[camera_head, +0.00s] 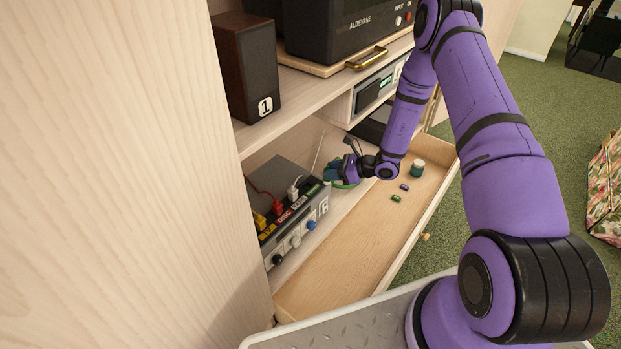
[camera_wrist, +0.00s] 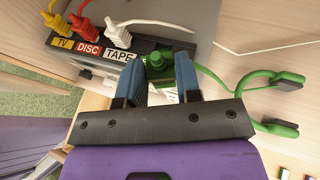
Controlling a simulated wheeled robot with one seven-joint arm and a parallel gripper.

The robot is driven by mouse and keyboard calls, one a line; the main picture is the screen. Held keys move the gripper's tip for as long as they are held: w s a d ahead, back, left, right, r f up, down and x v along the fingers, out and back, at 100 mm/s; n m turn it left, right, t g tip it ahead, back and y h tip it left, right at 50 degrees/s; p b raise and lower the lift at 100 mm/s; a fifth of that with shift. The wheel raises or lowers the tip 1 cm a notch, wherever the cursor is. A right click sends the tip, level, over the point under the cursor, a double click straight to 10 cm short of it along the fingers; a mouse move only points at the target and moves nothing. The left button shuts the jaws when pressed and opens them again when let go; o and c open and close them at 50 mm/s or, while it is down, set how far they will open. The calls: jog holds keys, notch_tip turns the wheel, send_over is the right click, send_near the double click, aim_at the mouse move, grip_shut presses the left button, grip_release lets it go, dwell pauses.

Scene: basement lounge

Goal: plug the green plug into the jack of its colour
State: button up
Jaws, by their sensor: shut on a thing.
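The green plug (camera_wrist: 156,66) is between the blue fingers of my gripper (camera_wrist: 159,58) in the wrist view. My gripper is shut on it, and a green cord (camera_wrist: 212,78) runs right to green headphones (camera_wrist: 268,92). The grey switch box (camera_head: 318,205) has coloured labels along its top edge, with a green one (camera_head: 314,189) at the far end. In the wrist view the plug is beside the white TAPE label (camera_wrist: 120,54), at the box's edge. The green jack is hidden by plug and fingers; I cannot tell whether the plug is in it. My gripper also shows in the head view (camera_head: 338,170).
Yellow (camera_wrist: 57,22), red (camera_wrist: 86,27) and white (camera_wrist: 117,33) plugs sit in the box's other jacks. An open drawer (camera_head: 345,255) holds a small jar (camera_head: 417,168) and batteries (camera_head: 396,198). A speaker (camera_head: 247,68) stands on the shelf above.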

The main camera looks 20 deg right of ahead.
jog(key=w+a, duration=0.2)
jog(key=a, duration=0.1)
jog(key=w+a, duration=0.1)
jog(key=a, duration=0.1)
jog(key=shift+a+f, duration=0.25)
jog(key=shift+w+a+f, duration=0.1)
jog(key=shift+a+f, duration=0.05)
jog(key=shift+f, duration=0.75)
jog(key=shift+w+a+f, duration=0.1)
jog(key=shift+f, duration=0.8)
jog(key=shift+f, duration=0.1)
jog(key=o, duration=0.9)
jog(key=shift+o, duration=0.2)
jog(key=v, duration=1.2)
jog(key=shift+s, duration=0.1)
